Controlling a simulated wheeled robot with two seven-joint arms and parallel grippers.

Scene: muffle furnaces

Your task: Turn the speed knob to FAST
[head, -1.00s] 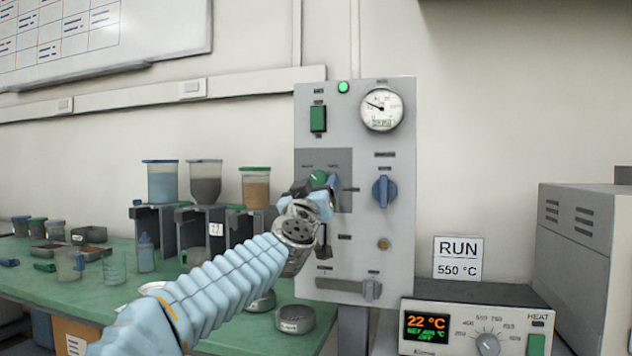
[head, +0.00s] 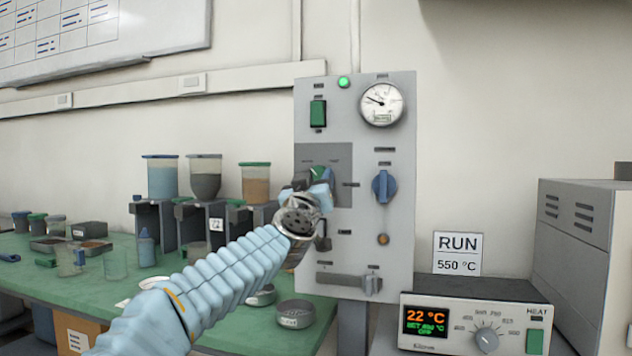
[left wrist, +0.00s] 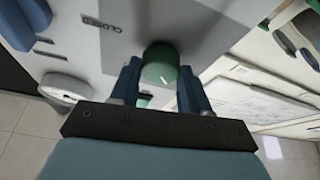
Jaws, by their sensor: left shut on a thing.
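The control panel (head: 345,255) is a grey upright plate on the wall side. A round green knob (head: 321,171) sits on its darker grey patch, partly hidden by my gripper. My left gripper (head: 318,183) reaches the panel from the lower left and is shut on this knob. In the left wrist view, the green knob (left wrist: 160,64) sits between the two blue fingers of my left gripper (left wrist: 159,70), with a short white line on its side. The labels around the knob are too small or covered to read. My right gripper is not in view.
A blue knob (head: 384,187), a gauge (head: 381,104), a green switch (head: 318,113) and a grey lever (head: 371,284) are on the same panel. A heater controller (head: 470,320) stands at lower right. Hoppers and jars stand on the green bench (head: 100,285) at left.

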